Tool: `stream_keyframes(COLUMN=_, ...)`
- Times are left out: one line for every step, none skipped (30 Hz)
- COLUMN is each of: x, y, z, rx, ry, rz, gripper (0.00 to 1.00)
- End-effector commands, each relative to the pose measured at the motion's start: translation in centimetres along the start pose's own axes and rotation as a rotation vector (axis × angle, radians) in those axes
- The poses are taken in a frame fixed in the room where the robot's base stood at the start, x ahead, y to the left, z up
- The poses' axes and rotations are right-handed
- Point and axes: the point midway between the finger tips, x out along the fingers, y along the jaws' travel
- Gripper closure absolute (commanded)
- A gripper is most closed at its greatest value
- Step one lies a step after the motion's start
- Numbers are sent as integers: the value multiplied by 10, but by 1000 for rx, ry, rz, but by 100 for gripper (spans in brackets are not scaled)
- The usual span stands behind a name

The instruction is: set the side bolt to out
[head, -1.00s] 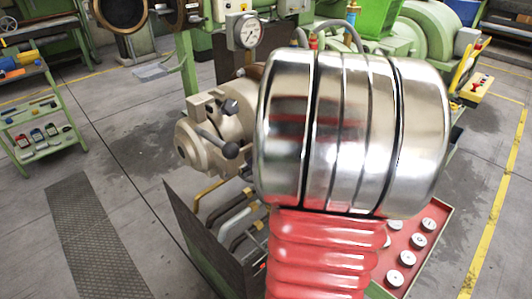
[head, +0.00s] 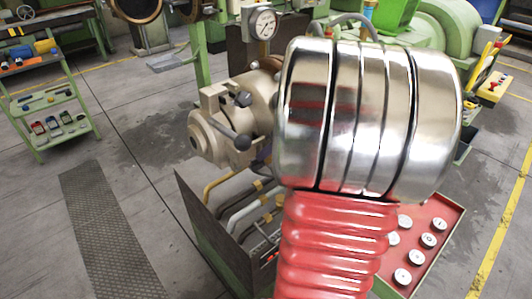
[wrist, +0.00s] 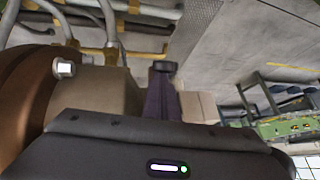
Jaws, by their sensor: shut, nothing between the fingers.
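The beige extruder head (head: 225,120) stands left of my shiny arm link in the head view. It carries a dark lever with a round knob (head: 242,141) and a second dark knob (head: 243,98). In the head view my arm hides most of the gripper.
A pressure gauge (head: 263,23) stands above the head. Bent pipes (head: 240,205) run below it behind a dark panel (head: 205,225). A red panel with several round dials (head: 428,240) is at right. A green tool cart (head: 50,115) stands at left; the floor between is open.

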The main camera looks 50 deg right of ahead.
Motion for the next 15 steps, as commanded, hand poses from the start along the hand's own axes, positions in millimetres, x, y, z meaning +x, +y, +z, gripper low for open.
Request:
stream_keyframes(x=2, y=0, z=10, rx=4, ry=-18, rz=-5, gripper=100)
stream_keyframes(x=1, y=1, z=10, rx=4, ry=-18, rz=-5, gripper=100)
stream_keyframes(x=-1, y=2, z=10, rx=4, ry=-17, rz=-5, gripper=100)
stream_keyframes(x=-3, y=3, z=10, rx=4, ry=-16, rz=-5, gripper=100)
stream_keyframes(x=-6, y=4, z=10, rx=4, ry=-16, rz=-4, gripper=100)
stream_keyframes(x=-9, y=5, z=10, rx=4, ry=-14, rz=-3, gripper=100)
stream_keyframes(x=-12, y=7, z=10, rx=4, ry=-14, rz=-2, gripper=100)
stream_keyframes(x=-15, y=8, z=10, rx=3, ry=-13, rz=-2, gripper=100)
stream_keyframes(x=-20, y=9, z=9, rx=2, ry=-12, rz=-2, gripper=100)
stream_keyframes(x=-24, y=11, z=9, rx=1, ry=-10, rz=-2, gripper=100)
stream_keyframes(x=-28, y=12, z=8, rx=-1, ry=-10, rz=-2, gripper=100)
stream_keyframes(x=-35, y=12, z=9, rx=-2, ry=-9, rz=-2, gripper=100)
stream_keyframes(x=-41, y=12, z=10, rx=-2, ry=-8, rz=-1, gripper=100)
stream_keyframes(x=-46, y=12, z=10, rx=-3, ry=-8, rz=-1, gripper=100)
stream_keyframes(x=-53, y=12, z=11, rx=-3, ry=-8, rz=-2, gripper=100)
